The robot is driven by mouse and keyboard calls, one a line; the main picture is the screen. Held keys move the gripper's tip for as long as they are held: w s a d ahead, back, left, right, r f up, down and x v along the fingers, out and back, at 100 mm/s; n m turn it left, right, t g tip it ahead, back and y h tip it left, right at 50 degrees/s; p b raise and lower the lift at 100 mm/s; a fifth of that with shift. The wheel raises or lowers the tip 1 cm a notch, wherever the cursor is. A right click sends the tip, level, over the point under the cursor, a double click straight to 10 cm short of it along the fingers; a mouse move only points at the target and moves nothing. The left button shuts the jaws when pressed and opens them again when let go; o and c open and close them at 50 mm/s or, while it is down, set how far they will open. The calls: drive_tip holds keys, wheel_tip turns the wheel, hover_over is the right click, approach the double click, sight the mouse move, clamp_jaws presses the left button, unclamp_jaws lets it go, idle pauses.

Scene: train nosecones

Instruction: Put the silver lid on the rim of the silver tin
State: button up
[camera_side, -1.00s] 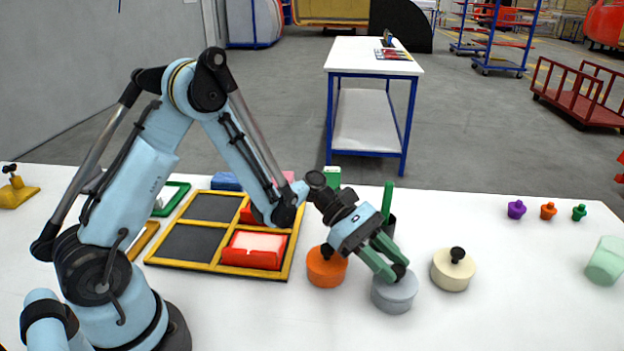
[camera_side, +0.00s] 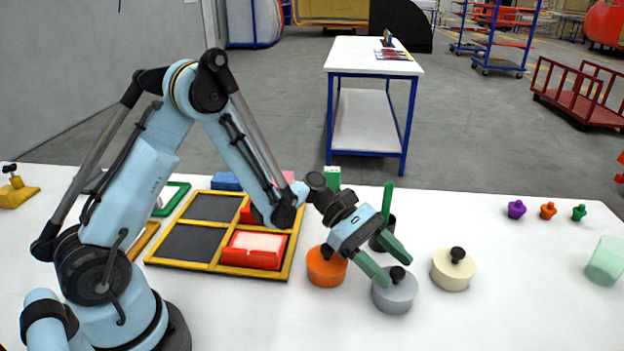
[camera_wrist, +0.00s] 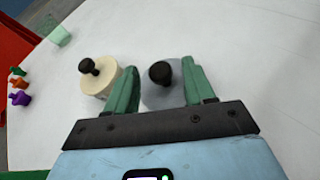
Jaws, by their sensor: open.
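The silver tin (camera_side: 395,298) stands upright on the white table, and its silver lid (camera_side: 385,283) with a black knob sits on top of it. The lid also shows in the wrist view (camera_wrist: 158,98), between my fingers. My gripper (camera_side: 398,270) is open, with one green finger on each side of the black knob and apart from it. Nothing is held. Whether the lid sits fully level on the rim is partly hidden by the near finger.
An orange tin (camera_side: 326,267) stands close on the left and a cream tin (camera_side: 453,270) on the right, both with black knobs. A black cup (camera_side: 383,240) with a green stick is behind. A yellow-framed tray (camera_side: 215,269) lies left. The table's front right is clear.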

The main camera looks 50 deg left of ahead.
drive_tip(key=v, duration=1.1)
drive_tip(key=shift+s+a+r, duration=0.1)
drive_tip(key=shift+a+r, duration=0.05)
drive_tip(key=shift+a, duration=0.2)
drive_tip(key=shift+s+d+r+m+y, duration=0.25)
drive_tip(key=shift+d+r+m+y, duration=0.2)
drive_tip(key=shift+r+m+y, duration=0.35)
drive_tip(key=m+y, duration=0.1)
drive_tip(key=s+m+t+y, duration=0.1)
drive_tip(key=shift+s+d+r+y, duration=0.1)
drive_tip(key=shift+d+r+y, duration=0.1)
drive_tip(key=shift+d+y, duration=0.1)
drive_tip(key=s+m+y, duration=0.2)
drive_tip(key=m+t+y, duration=0.1)
drive_tip(key=m, duration=0.1)
drive_tip(key=shift+s+a+r, duration=0.4)
drive_tip(key=s+a+r+m+t+y, duration=0.1)
drive_tip(key=s+a+m+t+y, duration=0.2)
drive_tip(key=m, duration=0.7)
drive_tip(key=s+a+y, duration=0.1)
drive_tip(key=s+y, duration=0.1)
drive_tip(key=y, duration=0.1)
drive_tip(key=shift+r, duration=0.4)
